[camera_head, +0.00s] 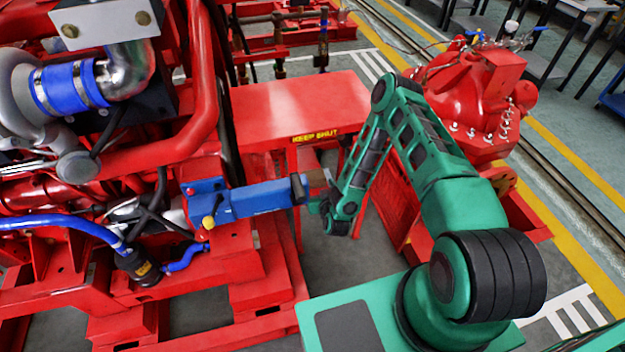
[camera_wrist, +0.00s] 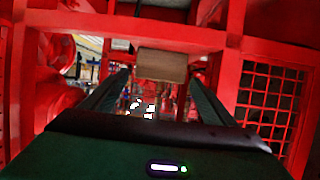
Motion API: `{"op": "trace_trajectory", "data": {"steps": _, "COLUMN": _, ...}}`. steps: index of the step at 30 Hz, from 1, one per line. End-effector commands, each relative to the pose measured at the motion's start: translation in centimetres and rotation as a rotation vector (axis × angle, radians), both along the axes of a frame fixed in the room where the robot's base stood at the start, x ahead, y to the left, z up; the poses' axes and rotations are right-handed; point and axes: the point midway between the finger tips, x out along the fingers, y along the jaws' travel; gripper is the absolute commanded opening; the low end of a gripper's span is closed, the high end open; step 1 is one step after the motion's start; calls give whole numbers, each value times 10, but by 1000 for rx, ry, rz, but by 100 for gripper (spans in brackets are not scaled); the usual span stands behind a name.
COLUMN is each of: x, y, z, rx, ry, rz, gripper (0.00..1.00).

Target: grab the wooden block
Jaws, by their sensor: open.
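The wooden block (camera_wrist: 162,65) is a plain tan-brown block, seen ahead in the wrist view below a red crossbar. My gripper (camera_wrist: 160,72) is open, with its two dark green fingers pointing forward. The block appears between the fingertips, with a gap to each side; I cannot tell whether it is level with the tips or beyond them. In the head view, a small brown piece that looks like the block (camera_head: 316,178) is by the dark end of a blue bar, right at my gripper (camera_head: 323,200), partly hidden by it.
The blue bar (camera_head: 252,199) sticks out from the red engine frame (camera_head: 180,270). A red cabinet (camera_head: 290,105) marked "KEEP SHUT" stands just behind. A red mesh panel (camera_wrist: 270,100) is at the right in the wrist view. A red pump (camera_head: 475,95) stands at the back right.

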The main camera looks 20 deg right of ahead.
Motion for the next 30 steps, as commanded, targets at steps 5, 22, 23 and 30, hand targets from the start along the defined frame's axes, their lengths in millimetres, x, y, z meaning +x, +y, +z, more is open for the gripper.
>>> {"op": "trace_trajectory", "data": {"steps": 5, "x": 19, "y": 0, "z": -8, "rx": -1, "ry": -1, "rz": 1, "gripper": 80}}
{"op": "trace_trajectory", "data": {"steps": 22, "x": 69, "y": -2, "z": -30, "rx": 0, "ry": 0, "rz": 2, "gripper": 80}}
{"op": "trace_trajectory", "data": {"steps": 23, "x": 70, "y": -2, "z": -30, "rx": 0, "ry": 1, "rz": 2, "gripper": 80}}
{"op": "trace_trajectory", "data": {"steps": 30, "x": 71, "y": -2, "z": -30, "rx": 0, "ry": 2, "rz": 2, "gripper": 75}}
